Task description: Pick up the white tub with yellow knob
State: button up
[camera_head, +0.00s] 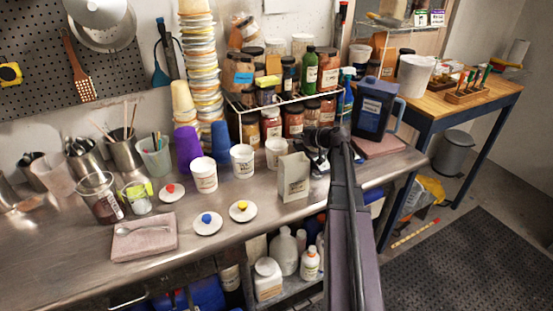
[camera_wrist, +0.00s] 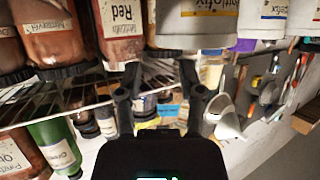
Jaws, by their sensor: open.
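A white lid with a yellow knob (camera_head: 242,210) lies on the steel counter; I see no tub under it. Three white labelled tubs (camera_head: 203,177), (camera_head: 242,162), (camera_head: 275,153) stand behind it, and no knob shows on them. Similar white tubs (camera_wrist: 195,22) appear upside down at the top of the wrist view. Which tub belongs to the yellow knob I cannot tell. In the wrist view my gripper (camera_wrist: 160,95) is open and empty.
Lids with red (camera_head: 171,191) and blue knobs (camera_head: 207,222) lie nearby. A wire rack (camera_head: 290,101) with jars stands behind my gripper. A dark blue jug (camera_head: 374,110) is at right.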

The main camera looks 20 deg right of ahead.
jog(key=shift+w, duration=0.1)
dwell(0.3)
jog(key=b+x, duration=0.2)
jog(key=x, duration=0.3)
jog(key=shift+f, duration=0.2)
dwell(0.4)
grip_shut()
